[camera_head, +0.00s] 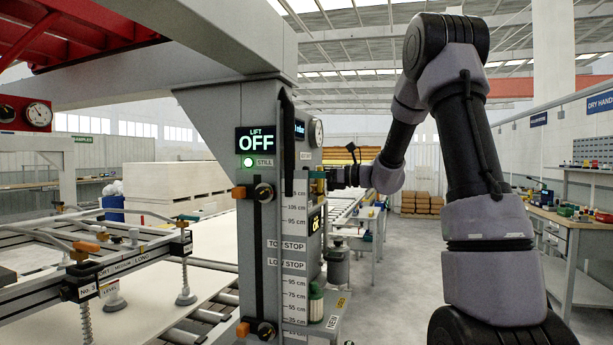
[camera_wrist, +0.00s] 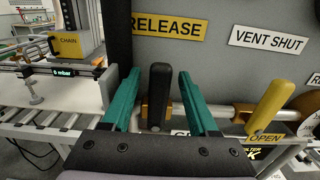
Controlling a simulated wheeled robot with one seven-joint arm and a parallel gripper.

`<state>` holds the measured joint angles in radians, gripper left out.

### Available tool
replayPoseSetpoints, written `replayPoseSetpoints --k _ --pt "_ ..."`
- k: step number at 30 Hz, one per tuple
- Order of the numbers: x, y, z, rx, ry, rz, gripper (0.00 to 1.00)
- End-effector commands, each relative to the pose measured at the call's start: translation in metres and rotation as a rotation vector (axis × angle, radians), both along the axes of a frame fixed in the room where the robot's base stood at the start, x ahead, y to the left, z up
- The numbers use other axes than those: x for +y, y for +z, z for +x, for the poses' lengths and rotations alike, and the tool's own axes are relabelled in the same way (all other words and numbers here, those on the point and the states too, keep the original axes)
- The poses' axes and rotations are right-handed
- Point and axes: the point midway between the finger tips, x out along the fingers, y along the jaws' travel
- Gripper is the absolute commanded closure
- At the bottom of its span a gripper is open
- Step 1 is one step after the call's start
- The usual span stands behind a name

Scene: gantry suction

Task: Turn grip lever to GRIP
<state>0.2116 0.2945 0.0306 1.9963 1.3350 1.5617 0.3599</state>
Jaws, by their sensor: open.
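The grip lever (camera_wrist: 159,92) has a black handle and stands upright in the wrist view, in front of the yellow RELEASE label (camera_wrist: 168,26). My gripper (camera_wrist: 160,74) is open, with one teal finger on each side of the handle. Gaps show between the handle and both fingers. A white label (camera_wrist: 181,133) below the handle is mostly hidden behind the right finger; only its first letter, like a G, shows. In the head view my gripper (camera_head: 338,178) is at the side of the grey gantry column (camera_head: 215,120); the lever cannot be made out there.
A yellow-handled lever (camera_wrist: 270,100) stands tilted to the right, near VENT SHUT (camera_wrist: 268,39) and OPEN (camera_wrist: 264,138) labels. A yellow CHAIN box (camera_wrist: 70,44) is at the left. The column's display (camera_head: 257,140) reads LIFT OFF. Open floor (camera_head: 405,260) lies beyond the column.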

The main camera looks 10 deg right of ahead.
Motion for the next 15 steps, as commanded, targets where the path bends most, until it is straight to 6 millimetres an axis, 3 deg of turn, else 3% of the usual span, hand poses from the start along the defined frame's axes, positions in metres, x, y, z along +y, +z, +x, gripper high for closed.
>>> replayPoseSetpoints --k 7,8,12,15 --pt "0.0008 0.0000 0.0005 0.000 0.000 0.000 0.40" --pt "0.0008 0.0000 0.0005 0.000 0.000 0.000 0.48" --pt "0.0006 -0.0001 0.0004 0.000 0.000 0.000 1.00" --pt "0.0005 -0.0001 0.0004 0.000 0.000 0.000 1.00"
